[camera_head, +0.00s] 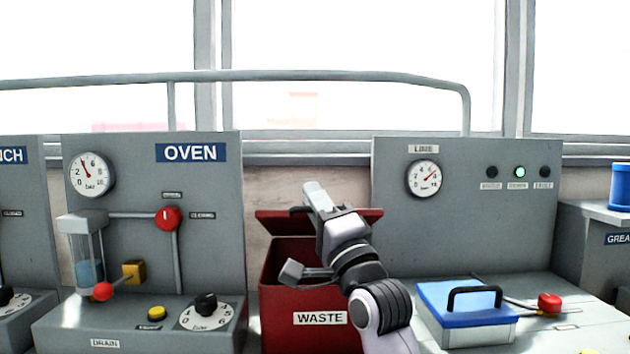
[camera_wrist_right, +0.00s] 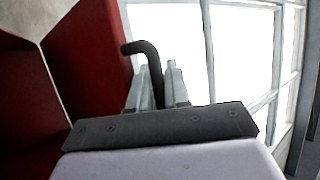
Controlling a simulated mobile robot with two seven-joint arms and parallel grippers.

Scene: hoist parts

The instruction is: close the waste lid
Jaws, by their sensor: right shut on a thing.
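The red waste bin (camera_head: 276,325) stands between the two grey panels, with a WASTE label on its front. Its red lid (camera_head: 368,216) stands open, raised above the bin's back edge, and also shows in the right wrist view (camera_wrist_right: 88,60). My right gripper (camera_head: 318,198) is at the lid, over the bin. In the right wrist view its fingers (camera_wrist_right: 160,88) are shut on the dark lid handle (camera_wrist_right: 142,50), which bends out past them. My wrist hides part of the lid and bin opening. My left gripper is not in view.
The oven panel (camera_head: 220,240) with its knobs and red ball lever (camera_head: 103,291) is left of the bin. On the right are a grey console (camera_head: 400,240), a blue-lidded box (camera_head: 465,305) and a red knob (camera_head: 549,304). A rail (camera_head: 300,76) runs behind.

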